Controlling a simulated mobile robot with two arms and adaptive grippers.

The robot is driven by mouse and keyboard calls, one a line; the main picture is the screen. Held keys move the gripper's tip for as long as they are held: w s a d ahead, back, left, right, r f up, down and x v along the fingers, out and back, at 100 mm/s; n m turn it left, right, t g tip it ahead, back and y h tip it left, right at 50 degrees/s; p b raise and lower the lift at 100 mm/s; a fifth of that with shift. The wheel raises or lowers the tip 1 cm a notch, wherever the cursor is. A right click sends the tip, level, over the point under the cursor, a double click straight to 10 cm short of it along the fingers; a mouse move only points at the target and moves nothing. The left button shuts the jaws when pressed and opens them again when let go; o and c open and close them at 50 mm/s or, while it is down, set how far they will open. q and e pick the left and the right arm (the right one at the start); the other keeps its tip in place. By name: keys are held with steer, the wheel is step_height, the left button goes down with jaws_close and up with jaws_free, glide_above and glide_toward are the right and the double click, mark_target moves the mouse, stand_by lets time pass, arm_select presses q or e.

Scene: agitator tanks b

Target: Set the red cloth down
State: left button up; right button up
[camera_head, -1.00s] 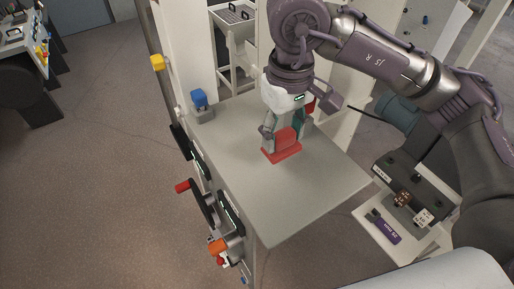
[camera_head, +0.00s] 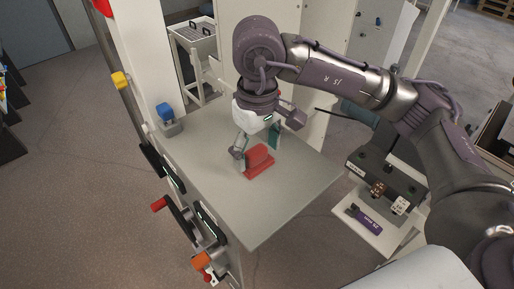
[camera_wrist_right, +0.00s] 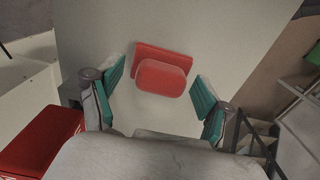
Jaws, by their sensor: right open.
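The red cloth (camera_head: 259,161) lies folded on the grey tabletop (camera_head: 213,200), with an upright fold rising from a flat base. It also shows in the right wrist view (camera_wrist_right: 162,76), ahead of the fingers and between them. My right gripper (camera_head: 257,150) is above the table at the cloth. Its teal finger pads stand apart on either side, with visible gaps to the cloth in the right wrist view (camera_wrist_right: 158,92). It is open and holds nothing. My left gripper is in neither view.
A blue-topped device (camera_head: 167,117) stands at the table's left back corner. Red (camera_head: 159,204) and orange (camera_head: 201,260) handles stick out from the left edge. A low white shelf (camera_head: 372,232) with a purple object (camera_head: 364,219) is at right. The table's front is clear.

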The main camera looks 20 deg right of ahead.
mark_target(257, 150)
steer(key=shift+a+r, duration=0.1)
steer(key=shift+r, duration=0.25)
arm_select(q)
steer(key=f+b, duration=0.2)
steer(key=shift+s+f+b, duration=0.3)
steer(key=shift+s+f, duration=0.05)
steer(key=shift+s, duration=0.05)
arm_select(e)
step_height(257, 150, up, 11)
steer(key=shift+r, duration=0.2)
